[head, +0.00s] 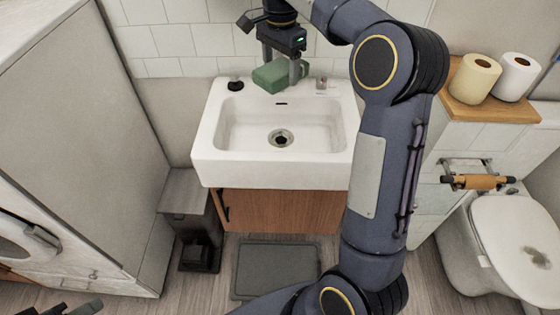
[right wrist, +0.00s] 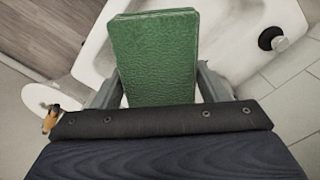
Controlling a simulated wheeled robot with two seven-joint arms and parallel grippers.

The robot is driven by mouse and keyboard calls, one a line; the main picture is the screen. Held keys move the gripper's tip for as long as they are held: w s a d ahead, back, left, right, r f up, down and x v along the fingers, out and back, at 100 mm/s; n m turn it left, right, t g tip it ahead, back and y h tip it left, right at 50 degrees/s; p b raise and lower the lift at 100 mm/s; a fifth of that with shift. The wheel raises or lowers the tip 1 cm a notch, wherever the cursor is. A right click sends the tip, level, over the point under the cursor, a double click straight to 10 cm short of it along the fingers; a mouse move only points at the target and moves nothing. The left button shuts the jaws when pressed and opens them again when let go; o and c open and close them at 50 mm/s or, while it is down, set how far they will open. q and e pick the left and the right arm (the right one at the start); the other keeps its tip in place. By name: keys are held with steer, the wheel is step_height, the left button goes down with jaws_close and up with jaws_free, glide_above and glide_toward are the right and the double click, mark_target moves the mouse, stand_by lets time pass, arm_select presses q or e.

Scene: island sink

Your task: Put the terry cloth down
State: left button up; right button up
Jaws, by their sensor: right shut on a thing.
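The terry cloth (head: 270,76) is a folded green block at the back edge of the white sink (head: 215,160). My right gripper (head: 281,70) is shut on it, with the fingers pointing down from above. In the right wrist view the cloth (right wrist: 155,55) lies between the two fingers (right wrist: 158,92), with the sink basin (right wrist: 235,45) beyond it. I cannot tell whether the cloth touches the sink rim. At the lower left of the head view a dark piece shows, probably part of my left gripper; its jaws cannot be made out.
A black stopper (head: 235,86) sits on the sink's back left ledge, and a small item (head: 321,84) sits to the right. The basin is empty. Two paper rolls (head: 474,76) stand on a wooden shelf (head: 490,108) at right. A grey bin (head: 190,222) stands left of the cabinet.

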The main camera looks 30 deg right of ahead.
step_height(320, 180, down, 22)
steer(key=b, duration=0.2)
steer(key=shift+f+b, duration=0.25)
steer(key=shift+b, duration=0.15)
step_height(320, 180, down, 5)
steer(key=shift+r, duration=0.1)
steer(key=o, duration=0.9)
